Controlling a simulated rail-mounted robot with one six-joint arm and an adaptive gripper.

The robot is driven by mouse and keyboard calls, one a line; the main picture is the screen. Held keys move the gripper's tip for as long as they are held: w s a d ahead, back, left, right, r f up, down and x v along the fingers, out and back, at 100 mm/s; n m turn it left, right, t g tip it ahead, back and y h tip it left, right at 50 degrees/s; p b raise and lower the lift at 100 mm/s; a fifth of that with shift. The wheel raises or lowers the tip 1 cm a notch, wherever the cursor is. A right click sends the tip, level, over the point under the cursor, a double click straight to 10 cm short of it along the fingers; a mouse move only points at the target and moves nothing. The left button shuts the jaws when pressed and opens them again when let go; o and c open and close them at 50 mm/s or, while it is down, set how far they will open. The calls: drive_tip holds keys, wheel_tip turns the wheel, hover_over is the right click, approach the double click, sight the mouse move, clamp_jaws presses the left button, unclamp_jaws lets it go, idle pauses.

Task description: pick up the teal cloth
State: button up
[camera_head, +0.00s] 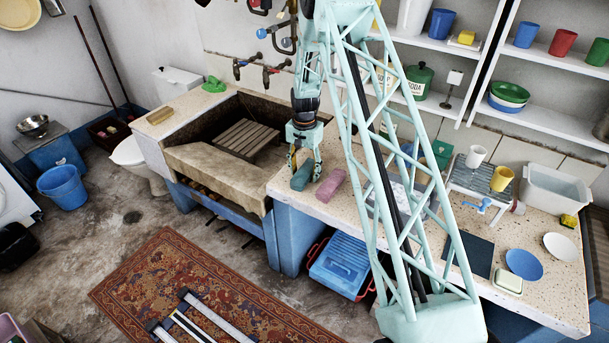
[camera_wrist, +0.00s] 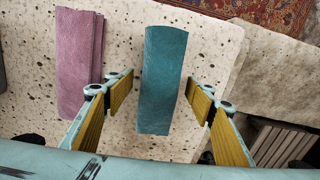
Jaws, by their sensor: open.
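The teal cloth (camera_wrist: 163,78) is a folded strip lying on the speckled counter, and it also shows in the head view (camera_head: 302,175) near the counter's left end. A folded pink cloth (camera_wrist: 79,62) lies beside it, to the left in the wrist view and to the right in the head view (camera_head: 330,186). My gripper (camera_wrist: 163,84) is open. In the wrist view its yellow-padded fingers stand on either side of the teal cloth's near end, with gaps between. In the head view my gripper (camera_head: 305,160) is just above and behind the teal cloth.
A stone washtrough (camera_head: 215,165) with a slatted wooden rack (camera_head: 248,138) adjoins the counter's left end. Farther right on the counter are a blue plate (camera_head: 523,264), a white plate (camera_head: 560,247) and cups on a stand. A patterned rug (camera_head: 190,290) lies on the floor in front.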

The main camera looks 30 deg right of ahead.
drive_tip(key=shift+f, duration=0.1)
drive_tip(key=shift+c, duration=0.9)
drive_tip(key=c, duration=0.8)
